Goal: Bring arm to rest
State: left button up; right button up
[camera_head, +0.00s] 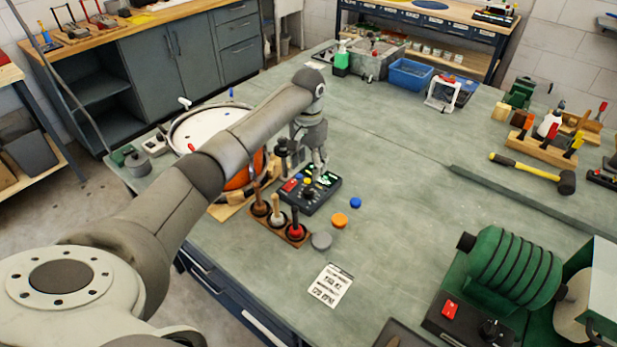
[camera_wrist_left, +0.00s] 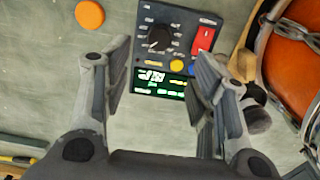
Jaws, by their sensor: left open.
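My left arm reaches in from the left in the head view. Its gripper (camera_head: 312,158) points down over the far edge of a black control box (camera_head: 318,196) with a knob, coloured buttons and a lit green display. In the left wrist view the gripper (camera_wrist_left: 160,85) is open, with the control box (camera_wrist_left: 150,60) seen between and beyond its spread fingers. Nothing is held between them. The gap between fingertips and box is hard to judge. My right gripper is not in view.
A drum (camera_head: 205,125) stands left of the box, partly behind my arm. A wooden rack (camera_head: 272,222) with upright mallets is in front of it. Orange (camera_head: 339,221), blue (camera_head: 355,203) and grey (camera_head: 321,241) discs and a printed card (camera_head: 331,286) lie nearby.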

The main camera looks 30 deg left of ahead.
pick_arm(q)
notch_tip(320, 180, up, 2)
jog(key=shift+r, duration=0.2)
dwell(0.4)
